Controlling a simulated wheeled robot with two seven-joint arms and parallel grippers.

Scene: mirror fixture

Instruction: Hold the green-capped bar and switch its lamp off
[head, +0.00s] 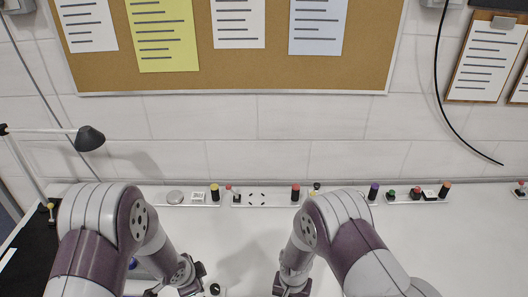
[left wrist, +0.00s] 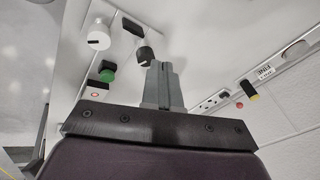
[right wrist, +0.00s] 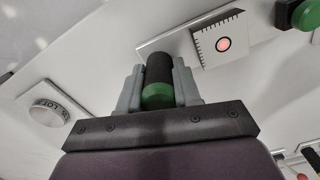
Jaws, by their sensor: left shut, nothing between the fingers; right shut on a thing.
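In the right wrist view my right gripper (right wrist: 158,90) is shut on the green-capped bar (right wrist: 158,68), a black bar with a green end. Beside it, on a white square, a round lamp (right wrist: 224,44) glows red-orange. In the head view the right gripper (head: 292,286) is at the lower middle, and the bar and lamp are hidden there. My left gripper (left wrist: 162,80) is shut and empty. Its tips are close to a black knob with a white mark (left wrist: 145,56); I cannot tell if they touch. The knob also shows in the head view (head: 215,289).
The left wrist view shows a green button (left wrist: 107,74), a white square with a red ring (left wrist: 95,93), a white round knob (left wrist: 98,38) and a black bar (left wrist: 132,27). A row of fixtures (head: 256,199) lines the wall. A desk lamp (head: 88,139) stands left.

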